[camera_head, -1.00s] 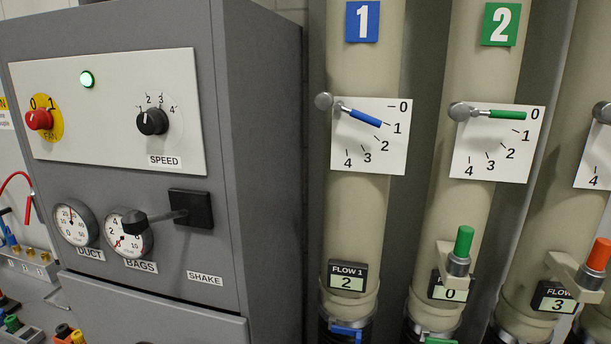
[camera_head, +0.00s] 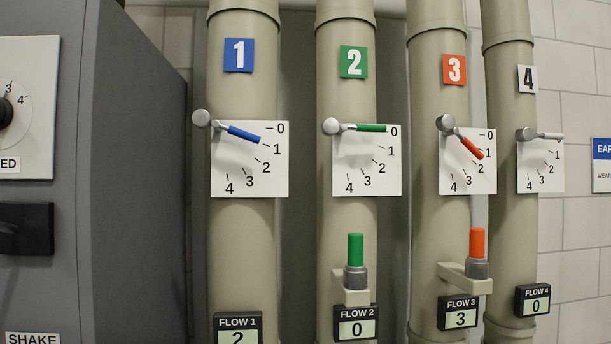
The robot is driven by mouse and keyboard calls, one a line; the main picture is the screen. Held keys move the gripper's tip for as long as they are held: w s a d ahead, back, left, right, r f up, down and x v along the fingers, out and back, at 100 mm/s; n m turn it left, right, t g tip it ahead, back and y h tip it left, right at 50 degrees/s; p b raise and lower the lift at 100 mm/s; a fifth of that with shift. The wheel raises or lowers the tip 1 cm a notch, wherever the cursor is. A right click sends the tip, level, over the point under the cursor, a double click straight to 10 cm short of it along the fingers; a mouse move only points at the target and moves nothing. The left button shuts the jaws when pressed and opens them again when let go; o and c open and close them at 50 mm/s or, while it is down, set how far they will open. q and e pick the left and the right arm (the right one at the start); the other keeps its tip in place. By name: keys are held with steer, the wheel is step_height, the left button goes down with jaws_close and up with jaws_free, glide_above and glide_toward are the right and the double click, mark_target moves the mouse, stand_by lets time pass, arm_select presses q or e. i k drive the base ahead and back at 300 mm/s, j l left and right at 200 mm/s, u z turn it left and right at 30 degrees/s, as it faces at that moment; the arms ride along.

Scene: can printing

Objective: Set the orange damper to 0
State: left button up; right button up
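The orange damper lever (camera_head: 472,147) is on the third pipe, on a white dial plate (camera_head: 483,178) marked 0 to 4. The flow 3 display (camera_head: 460,315) below reads 3. An orange-capped peg (camera_head: 477,244) stands upright on a bracket of the same pipe. Neither of my grippers is in view.
The blue lever (camera_head: 244,134) points near 1, the green lever (camera_head: 370,128) at 0, and the grey lever (camera_head: 550,135) at 0. A grey cabinet (camera_head: 135,180) stands at the left. A tiled wall (camera_head: 580,250) is behind at the right.

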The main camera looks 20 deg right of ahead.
mark_target(446, 123)
steer(key=z, duration=1.6)
